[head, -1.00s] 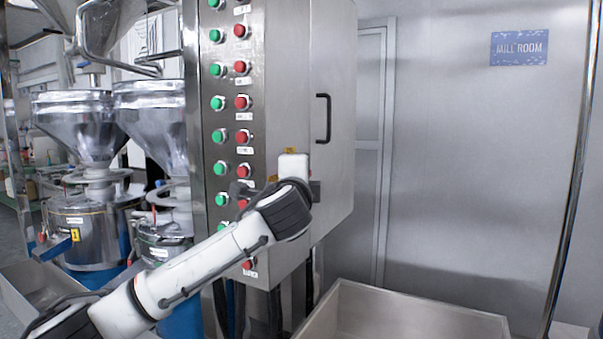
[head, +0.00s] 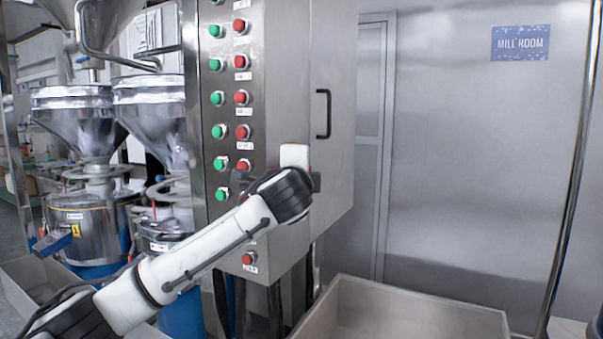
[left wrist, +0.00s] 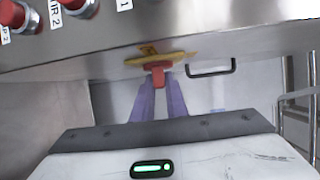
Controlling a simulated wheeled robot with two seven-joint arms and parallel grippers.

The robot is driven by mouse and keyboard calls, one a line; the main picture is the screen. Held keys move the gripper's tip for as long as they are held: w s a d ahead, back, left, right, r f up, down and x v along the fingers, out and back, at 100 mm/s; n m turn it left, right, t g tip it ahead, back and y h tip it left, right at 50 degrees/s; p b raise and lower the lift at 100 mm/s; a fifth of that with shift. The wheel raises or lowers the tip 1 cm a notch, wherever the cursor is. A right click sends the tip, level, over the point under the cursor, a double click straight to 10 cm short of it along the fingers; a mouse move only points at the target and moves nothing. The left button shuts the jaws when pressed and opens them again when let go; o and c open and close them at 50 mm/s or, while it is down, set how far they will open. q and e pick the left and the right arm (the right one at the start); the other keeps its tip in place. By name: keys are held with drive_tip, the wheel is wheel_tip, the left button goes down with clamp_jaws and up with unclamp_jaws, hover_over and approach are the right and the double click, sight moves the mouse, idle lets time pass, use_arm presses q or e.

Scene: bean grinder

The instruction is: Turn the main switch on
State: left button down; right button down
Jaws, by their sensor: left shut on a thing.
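The main switch is a red knob (left wrist: 157,73) on a yellow plate (left wrist: 180,58), on the steel control cabinet's face, in the left wrist view. My left gripper (left wrist: 159,84) has its two purple fingers closed on the red knob, one on each side. In the head view my left arm reaches in from the lower left to the cabinet (head: 283,85). The wrist there hides the switch and the fingertips. My right gripper is in neither view.
Columns of green buttons (head: 218,131) and red buttons (head: 243,132) run up the cabinet front. A black door handle (head: 323,113) sits on its side. Metal hoppers (head: 75,117) stand left. An open steel bin (head: 420,308) stands below right.

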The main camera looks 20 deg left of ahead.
use_arm(q)
drive_tip(key=g, duration=0.1)
drive_tip(key=r+m+g, duration=0.1)
drive_tip(key=g, duration=0.1)
drive_tip(key=shift+d, duration=0.1)
drive_tip(key=shift+w+m+g, duration=0.15)
drive_tip(key=shift+m+g, duration=0.25)
drive_tip(key=shift+g, duration=1)
drive_tip(key=c, duration=1.8)
unclamp_jaws()
drive_tip(key=shift+o, duration=0.2)
drive_tip(key=shift+r, duration=0.1)
drive_tip(key=b+v, duration=0.2)
drive_tip(key=v, duration=0.8)
drive_tip(key=shift+b, duration=0.35)
drive_tip(key=shift+r, duration=0.1)
